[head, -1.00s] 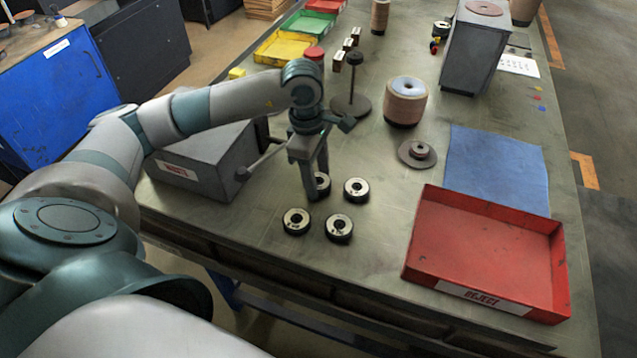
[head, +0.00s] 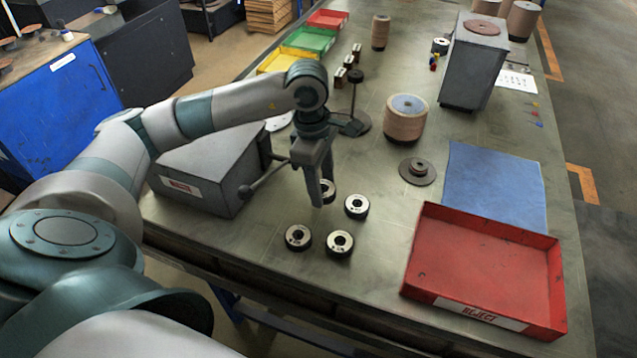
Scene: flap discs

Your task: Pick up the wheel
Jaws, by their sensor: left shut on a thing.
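Several small round wheels with black rims and pale faces are on the grey-green workbench. One wheel (head: 328,190) is at my left gripper (head: 321,195), partly hidden by its fingers. The gripper points down and is shut on this wheel; I cannot tell whether it is clear of the bench. The other wheels stand close by: one to the right (head: 356,207), one in front (head: 340,243) and one at front left (head: 298,238). My right gripper is not in view.
A red reject tray (head: 480,312) is at the right, with a blue mat (head: 495,185) behind it. A grey box with a lever (head: 205,180) stands left of the gripper. A brown roll (head: 405,120) and a flat disc (head: 417,172) are behind. Bench between wheels and tray is clear.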

